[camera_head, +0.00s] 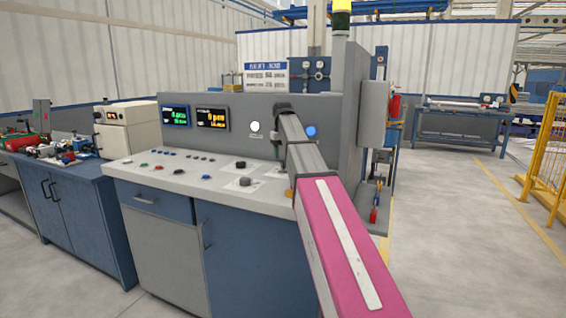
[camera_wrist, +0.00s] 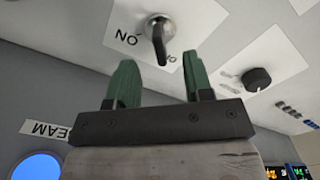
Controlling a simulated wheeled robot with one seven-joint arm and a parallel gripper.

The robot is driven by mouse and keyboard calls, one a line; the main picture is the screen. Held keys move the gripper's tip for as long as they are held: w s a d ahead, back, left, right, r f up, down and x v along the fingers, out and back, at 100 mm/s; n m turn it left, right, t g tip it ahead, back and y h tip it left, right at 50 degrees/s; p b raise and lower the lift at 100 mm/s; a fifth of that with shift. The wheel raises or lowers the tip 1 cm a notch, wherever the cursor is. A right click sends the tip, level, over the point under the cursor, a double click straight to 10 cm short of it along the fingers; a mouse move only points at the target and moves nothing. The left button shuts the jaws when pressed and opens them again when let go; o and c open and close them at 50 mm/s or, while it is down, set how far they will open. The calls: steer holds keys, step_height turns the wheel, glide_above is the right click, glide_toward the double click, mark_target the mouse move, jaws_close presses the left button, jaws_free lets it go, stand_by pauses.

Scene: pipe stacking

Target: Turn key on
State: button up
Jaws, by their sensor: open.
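The key switch (camera_wrist: 158,32) is a silver metal part on a white label plate with upside-down "ON" lettering, at the top middle of the wrist view. My gripper (camera_wrist: 156,72) is open, with its two green fingers apart on either side below the key. The fingers appear close to the key, but I cannot tell the exact gap. In the head view my arm crosses the right part of the control console (camera_head: 160,175), and I cannot make out the key or my gripper there.
A black knob (camera_wrist: 257,79) is beside the key in the wrist view. A blue round light (camera_wrist: 38,168) is at lower left. The console holds several buttons and two displays (camera_head: 213,118). A blue workbench (camera_head: 75,215) stands left; open floor (camera_head: 470,230) lies right.

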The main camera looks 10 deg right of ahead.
mark_target(283, 161)
steer(key=shift+f, duration=0.15)
steer(key=shift+f, duration=2.35)
jaws_close()
